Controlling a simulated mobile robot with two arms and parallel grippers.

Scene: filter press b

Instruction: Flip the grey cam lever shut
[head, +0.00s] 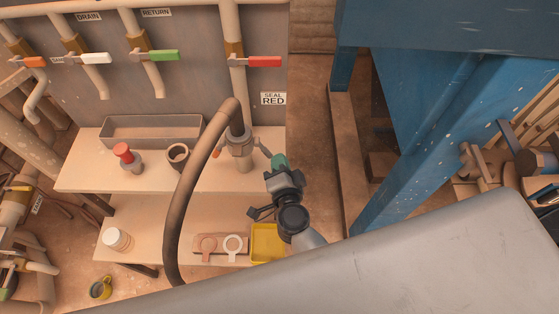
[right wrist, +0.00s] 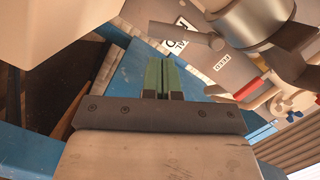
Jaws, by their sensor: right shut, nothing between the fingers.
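The hose coupling (head: 240,146) hangs on the lower end of the pipe, with the dark hose (head: 186,190) beside it. The grey cam lever (head: 264,149) sticks out from the coupling's right side, away from its body. An orange lever (head: 217,153) is on its left side. In the right wrist view the grey lever (right wrist: 185,35) reaches out from the metal coupling (right wrist: 250,22). My right gripper (head: 279,161) is shut and empty, its green fingertips (right wrist: 163,68) close to the lever's free end; I cannot tell whether they touch. My left gripper is not in view.
The bench's upper shelf (head: 85,170) carries a grey tray (head: 150,144), a red-topped bottle (head: 126,158) and a dark cup (head: 178,155). A yellow bin (head: 257,258) is below my right arm. A blue post (head: 415,170) stands to the right.

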